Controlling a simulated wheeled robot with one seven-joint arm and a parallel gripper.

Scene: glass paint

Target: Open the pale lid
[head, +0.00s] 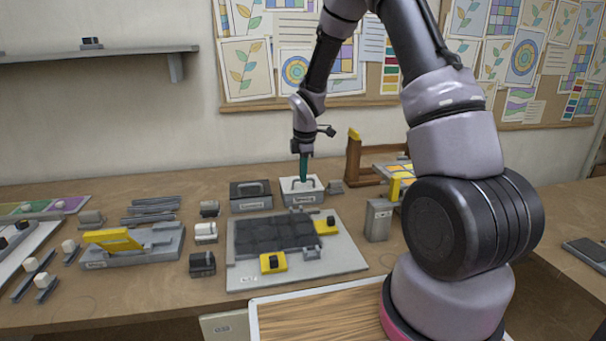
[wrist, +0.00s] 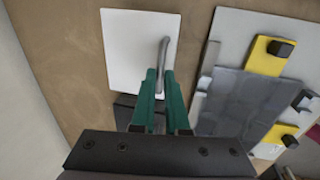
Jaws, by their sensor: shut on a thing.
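The pale lid (head: 290,186) is a white plate on a small labelled box (head: 302,199) near the back of the table. It fills the upper middle of the wrist view (wrist: 128,50), with a grey bar handle (wrist: 164,52) standing on it. My gripper (head: 303,180) comes down from above onto the lid. In the wrist view its green fingers (wrist: 160,75) are closed together at the near end of the handle, shut on it. The lid looks level on its box; I cannot tell whether there is a gap beneath it.
A dark box with a handle (head: 250,201) stands close on the left. In front lies a grey board (head: 345,262) with a dark glass panel and yellow clamps (head: 273,263). A wooden stand (head: 353,160) and grey block (head: 378,220) are to the right.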

